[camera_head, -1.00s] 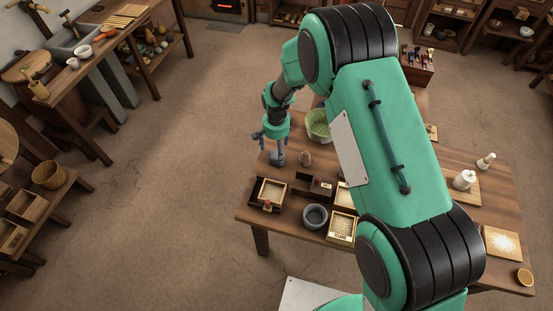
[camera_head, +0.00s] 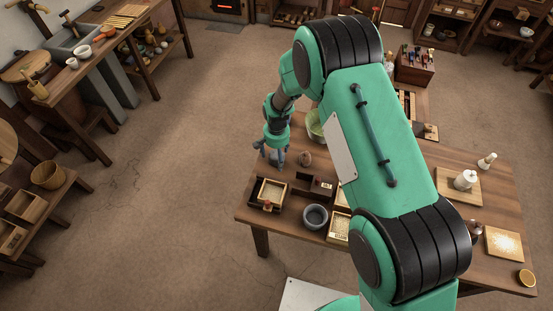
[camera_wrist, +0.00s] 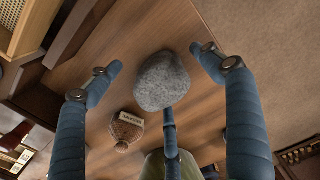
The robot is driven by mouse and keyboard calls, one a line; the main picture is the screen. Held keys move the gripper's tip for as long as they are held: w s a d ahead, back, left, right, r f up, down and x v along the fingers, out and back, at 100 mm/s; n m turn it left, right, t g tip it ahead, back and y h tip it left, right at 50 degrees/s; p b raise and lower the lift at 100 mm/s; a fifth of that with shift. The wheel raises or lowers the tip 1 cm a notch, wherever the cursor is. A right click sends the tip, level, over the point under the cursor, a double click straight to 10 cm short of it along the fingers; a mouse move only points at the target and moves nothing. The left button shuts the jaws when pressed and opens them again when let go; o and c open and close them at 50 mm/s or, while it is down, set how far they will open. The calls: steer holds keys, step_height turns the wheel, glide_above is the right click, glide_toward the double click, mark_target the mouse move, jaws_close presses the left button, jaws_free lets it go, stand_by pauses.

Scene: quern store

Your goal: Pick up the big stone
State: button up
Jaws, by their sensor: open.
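The big grey speckled stone (camera_wrist: 163,81) lies on the wooden table (camera_wrist: 120,55), in the upper middle of the wrist view. My gripper (camera_wrist: 157,60) is open, with blue fingers to the left and right of the stone and a third finger below it in the picture. The side fingers stand apart from the stone; I cannot tell whether the third touches it. In the head view my gripper (camera_head: 271,155) is low over the table's left part, and its fingers partly hide the stone.
In front are a wooden tray (camera_head: 272,190), a dark grey bowl (camera_head: 315,216) and a dark box (camera_head: 322,184). The floor left of the table is clear.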

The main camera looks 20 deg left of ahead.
mark_target(276, 154)
stand_by(0.4)
steer(key=c, duration=2)
steer(key=shift+o, duration=0.2)
steer(key=shift+r, duration=0.1)
steer(key=shift+r+p, duration=0.6)
steer(key=shift+r, duration=4.35)
